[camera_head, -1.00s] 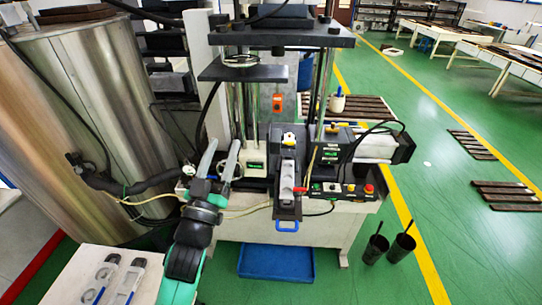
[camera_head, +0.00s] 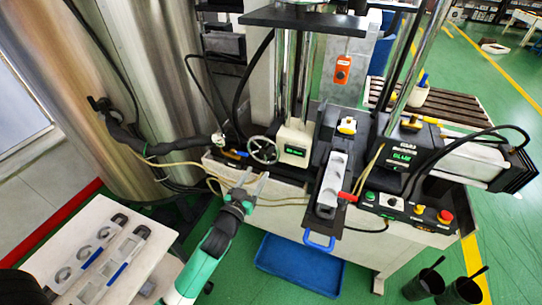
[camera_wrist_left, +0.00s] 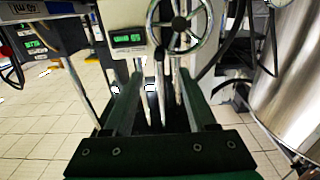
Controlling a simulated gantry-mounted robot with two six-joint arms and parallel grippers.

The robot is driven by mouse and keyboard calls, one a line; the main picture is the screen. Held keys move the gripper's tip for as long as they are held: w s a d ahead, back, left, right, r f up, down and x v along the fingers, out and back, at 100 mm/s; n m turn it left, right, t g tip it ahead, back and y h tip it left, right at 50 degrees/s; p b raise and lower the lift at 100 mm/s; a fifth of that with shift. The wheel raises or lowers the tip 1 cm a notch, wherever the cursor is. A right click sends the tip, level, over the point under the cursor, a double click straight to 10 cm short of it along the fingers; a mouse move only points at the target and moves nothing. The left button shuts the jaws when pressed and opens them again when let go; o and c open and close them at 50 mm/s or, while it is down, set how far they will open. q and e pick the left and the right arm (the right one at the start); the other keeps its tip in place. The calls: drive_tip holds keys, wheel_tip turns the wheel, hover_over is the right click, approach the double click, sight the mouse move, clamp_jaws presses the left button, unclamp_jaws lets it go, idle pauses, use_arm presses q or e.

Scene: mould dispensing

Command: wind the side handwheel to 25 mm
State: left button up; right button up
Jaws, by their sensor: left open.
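The side handwheel (camera_head: 262,150) is a grey spoked wheel on the left side of the press. A pale box with a green readout (camera_head: 295,151) sits beside it; its digits are too small to read surely. My left gripper (camera_head: 255,174) is open and empty, just in front of and below the wheel, apparently apart from it. In the left wrist view, the wheel (camera_wrist_left: 180,24) shows above and beyond the open fingers (camera_wrist_left: 161,75), with the readout (camera_wrist_left: 128,38) to its left. My right gripper is not in view.
A mould on a black slide (camera_head: 331,182) and a control panel (camera_head: 408,209) with buttons stand right of the wheel. A blue tray (camera_head: 300,266) is on the floor. A white table (camera_head: 65,236) with moulds stands at lower left. Hoses (camera_head: 180,163) run left of the wheel.

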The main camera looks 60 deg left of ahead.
sight(268, 156)
use_arm(q)
drive_tip(key=b+x, duration=0.1)
drive_tip(key=x, duration=1)
drive_tip(key=shift+w+a, duration=0.2)
drive_tip(key=shift+w, duration=0.05)
clamp_jaws()
idle(0.8)
